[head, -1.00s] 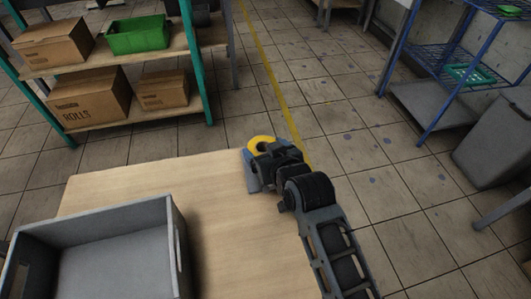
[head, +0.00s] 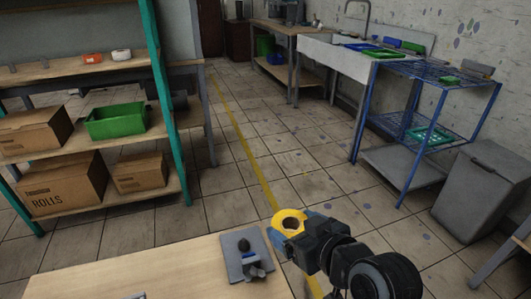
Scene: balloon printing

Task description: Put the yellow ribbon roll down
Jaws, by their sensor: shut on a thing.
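The yellow ribbon roll (head: 281,217) is a thick ring with a dark centre hole, in the middle of the head view towards the bottom. My gripper (head: 296,229) is shut on it, with blue parts showing at the roll's sides. In the picture the roll lies just right of the wooden table (head: 165,262), against the floor behind; its height above the table is hard to judge. The fingertips are partly hidden by the roll and the gripper's body.
A grey plate with a small dark-knobbed fixture (head: 235,268) sits on the table's right end, left of my gripper. A shelf with cardboard boxes (head: 62,183) and a green bin (head: 115,121) stands at the left. A blue wire rack (head: 428,72) and a grey bin (head: 487,195) stand right.

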